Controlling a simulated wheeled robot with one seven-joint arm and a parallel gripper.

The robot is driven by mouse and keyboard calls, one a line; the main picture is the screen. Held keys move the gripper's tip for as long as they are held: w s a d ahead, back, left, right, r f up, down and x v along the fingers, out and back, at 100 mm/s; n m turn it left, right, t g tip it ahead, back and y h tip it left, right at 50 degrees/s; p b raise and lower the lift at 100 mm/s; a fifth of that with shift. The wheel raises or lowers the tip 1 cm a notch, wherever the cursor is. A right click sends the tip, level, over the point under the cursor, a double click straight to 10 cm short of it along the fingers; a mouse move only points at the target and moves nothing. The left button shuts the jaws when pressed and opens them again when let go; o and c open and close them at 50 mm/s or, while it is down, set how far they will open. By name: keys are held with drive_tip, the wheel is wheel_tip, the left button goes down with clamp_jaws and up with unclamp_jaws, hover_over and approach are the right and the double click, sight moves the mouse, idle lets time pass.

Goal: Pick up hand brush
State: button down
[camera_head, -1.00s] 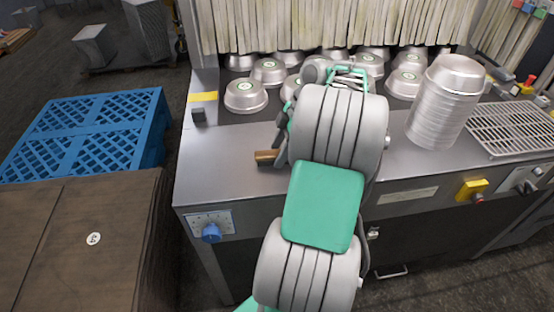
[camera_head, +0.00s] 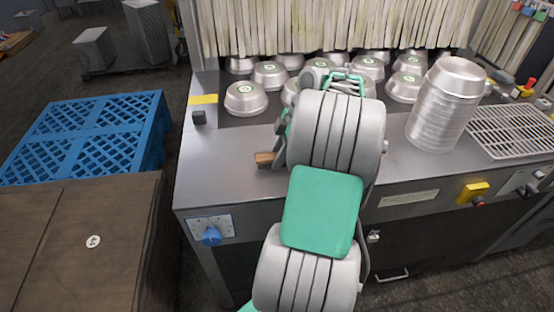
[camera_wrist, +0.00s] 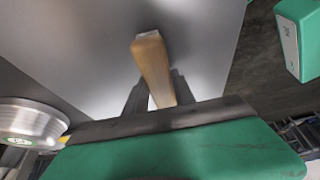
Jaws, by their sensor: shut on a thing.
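The hand brush shows as a wooden handle (camera_wrist: 152,62) in the wrist view, standing out from between the two dark fingers of my gripper (camera_wrist: 158,98). My gripper is shut on it. In the head view a short piece of the brush's wood (camera_head: 265,159) shows at the left of my arm, over the front part of the metal worktop (camera_head: 225,160). My arm hides the rest of the brush and my gripper there. I cannot tell whether the brush touches the worktop.
Several upturned metal pans (camera_head: 246,98) stand at the back before a strip curtain (camera_head: 330,25). A pan stack (camera_head: 440,110) and wire rack (camera_head: 515,130) are at right. A blue pallet (camera_head: 95,130) and brown box (camera_head: 80,240) are at left. The worktop's front left is clear.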

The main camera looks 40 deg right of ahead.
sight(273, 155)
drive_tip(key=shift+r, duration=0.15)
drive_tip(key=shift+r, duration=0.3)
wheel_tip(273, 155, up, 3)
drive_tip(key=shift+d+f+p, duration=0.1)
drive_tip(key=shift+p, duration=0.45)
drive_tip(key=s+d+r+p, duration=0.4)
drive_tip(key=s+r, duration=0.5)
drive_tip(key=s, duration=0.3)
drive_tip(key=shift+s+d+r+p, duration=0.2)
drive_tip(key=shift+s+d+p, duration=0.2)
drive_tip(key=shift+d, duration=0.5)
